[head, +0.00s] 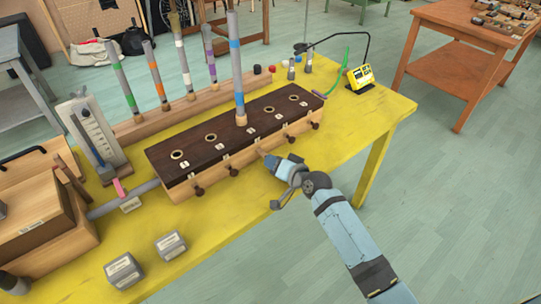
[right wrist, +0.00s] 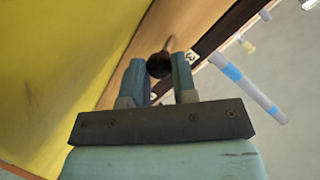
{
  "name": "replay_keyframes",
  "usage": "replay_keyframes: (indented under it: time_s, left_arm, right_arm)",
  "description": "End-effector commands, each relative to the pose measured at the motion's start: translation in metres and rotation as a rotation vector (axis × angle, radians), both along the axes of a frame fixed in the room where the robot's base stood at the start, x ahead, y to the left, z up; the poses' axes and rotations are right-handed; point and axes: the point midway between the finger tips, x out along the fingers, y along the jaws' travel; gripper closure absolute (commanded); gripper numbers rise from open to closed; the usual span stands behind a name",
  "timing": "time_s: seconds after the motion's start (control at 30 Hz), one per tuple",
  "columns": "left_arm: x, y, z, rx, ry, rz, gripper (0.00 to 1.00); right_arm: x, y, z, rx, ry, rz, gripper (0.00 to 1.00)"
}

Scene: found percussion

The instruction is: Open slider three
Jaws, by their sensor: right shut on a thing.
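The long wooden box (head: 250,141) has a dark top with numbered holes and a row of dark knobs along its front. A grey tube with a blue band (head: 238,75) stands upright at the third hole. My right gripper (head: 264,156) is at the box front by the third knob, which it hides in the head view. In the right wrist view the fingers of my right gripper (right wrist: 160,60) are shut on a dark round knob (right wrist: 158,67), with a label 3 (right wrist: 190,57) beside it. I cannot tell how far slider three is out. My left gripper is not in view.
The yellow table (head: 220,237) has free room in front of the box. Several banded tubes stand in a wooden rack (head: 170,118) behind. Two grey blocks (head: 171,246) lie front left. A yellow device (head: 360,78) stands at the far right.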

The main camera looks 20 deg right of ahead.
Motion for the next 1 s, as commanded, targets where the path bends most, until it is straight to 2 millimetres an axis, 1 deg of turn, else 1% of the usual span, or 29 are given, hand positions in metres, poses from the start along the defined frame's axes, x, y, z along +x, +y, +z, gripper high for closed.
replay_keyframes:
  time_s: [0.17,0.2,0.27,0.3,0.57,0.67,0.77,0.87,1.0]
  left_arm:
    - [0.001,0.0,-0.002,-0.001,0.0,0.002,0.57]
    - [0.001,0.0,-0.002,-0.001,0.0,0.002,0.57]
    - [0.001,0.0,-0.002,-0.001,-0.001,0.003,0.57]
    - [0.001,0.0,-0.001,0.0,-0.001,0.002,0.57]
    - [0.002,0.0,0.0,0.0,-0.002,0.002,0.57]
    - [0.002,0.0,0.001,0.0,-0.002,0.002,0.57]
    - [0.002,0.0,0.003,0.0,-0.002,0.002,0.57]
    - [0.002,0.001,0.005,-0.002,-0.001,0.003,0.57]
    - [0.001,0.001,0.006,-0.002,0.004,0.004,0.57]
  right_arm:
    - [0.001,0.0,0.0,0.001,-0.002,0.001,1.0]
    - [0.001,0.0,0.0,0.001,-0.002,0.001,0.67]
    - [0.001,0.0,0.0,0.001,-0.001,0.0,0.53]
    - [0.001,0.0,0.0,0.001,-0.001,0.0,0.48]
    - [0.0,0.0,0.0,0.001,-0.001,0.0,0.48]
    - [-0.004,-0.002,0.001,0.001,-0.001,0.0,0.48]
    - [-0.016,-0.008,0.005,-0.002,-0.002,-0.001,0.48]
    - [-0.035,-0.015,0.011,-0.002,-0.001,-0.001,0.48]
    - [-0.065,-0.027,0.02,-0.002,0.0,0.0,0.48]
